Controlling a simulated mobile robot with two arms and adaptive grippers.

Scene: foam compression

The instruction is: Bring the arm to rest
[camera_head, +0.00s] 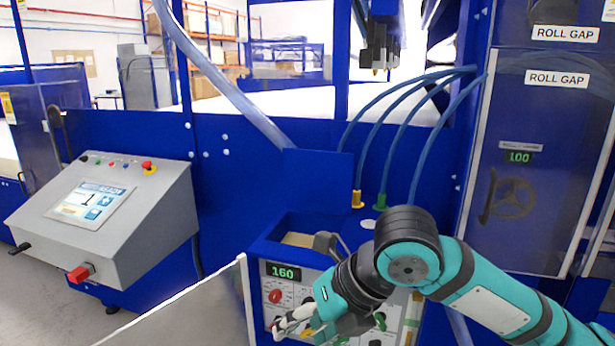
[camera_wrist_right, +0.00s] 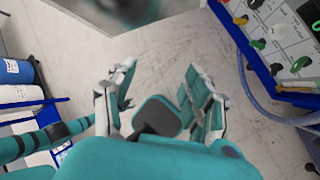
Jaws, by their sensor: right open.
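My right arm comes in from the right in the head view, bent in front of the blue machine. Floor and a dark teal-edged part show through the gap. The control box (camera_wrist_right: 283,40) also shows at the top right of that view, to the side of the fingers. My left gripper is not in view.
A grey console (camera_head: 125,215) with a touchscreen and red knob stands at left. A panel edge (camera_head: 190,305) rises at the front. Blue hoses (camera_head: 400,125) run down behind my arm. In the wrist view, containers (camera_wrist_right: 16,75) stand at left; the floor (camera_wrist_right: 165,50) looks clear.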

